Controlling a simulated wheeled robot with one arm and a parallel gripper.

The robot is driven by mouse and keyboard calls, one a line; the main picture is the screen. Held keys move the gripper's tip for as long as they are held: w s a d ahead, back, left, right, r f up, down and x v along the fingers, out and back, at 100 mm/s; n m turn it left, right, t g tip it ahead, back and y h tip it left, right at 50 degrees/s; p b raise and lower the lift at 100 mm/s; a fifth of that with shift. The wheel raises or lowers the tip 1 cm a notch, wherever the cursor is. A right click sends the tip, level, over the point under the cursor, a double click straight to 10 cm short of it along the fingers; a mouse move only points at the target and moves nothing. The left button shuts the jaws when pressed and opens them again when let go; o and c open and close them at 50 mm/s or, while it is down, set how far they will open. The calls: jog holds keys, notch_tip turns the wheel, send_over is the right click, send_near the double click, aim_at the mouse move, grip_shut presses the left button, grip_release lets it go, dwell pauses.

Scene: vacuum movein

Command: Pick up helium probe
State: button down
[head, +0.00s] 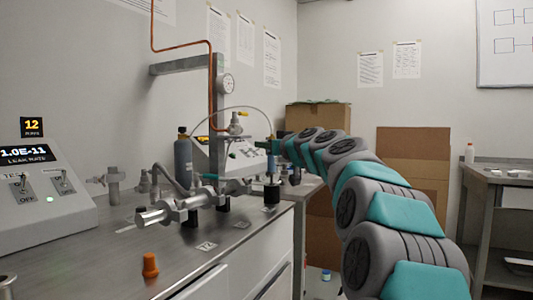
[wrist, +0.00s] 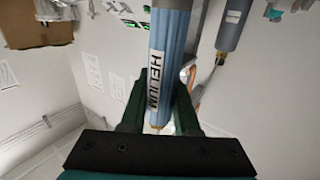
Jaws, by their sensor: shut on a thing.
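The helium probe (wrist: 171,60) is a blue cylinder with a white HELIUM label in the wrist view. It runs between the two dark green fingers of my gripper (wrist: 158,118), which are shut on it. In the head view my gripper (head: 273,147) is at the far end of the metal bench, at the end of my teal and grey arm. The slim blue probe (head: 272,170) shows just below it, upright over a small black holder (head: 271,194). I cannot tell whether the probe's lower end still sits in the holder.
The steel bench (head: 190,262) carries a metal pipe assembly (head: 190,208), an orange cap (head: 150,265) and a leak rate console (head: 45,190). A dark blue bottle (head: 183,160) stands behind. Cardboard boxes (head: 413,150) stand beyond my arm, and a side table (head: 497,172) is at right.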

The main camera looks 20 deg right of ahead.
notch_tip(320, 180, up, 7)
jog(key=p, duration=0.1)
dwell(0.4)
dwell(0.5)
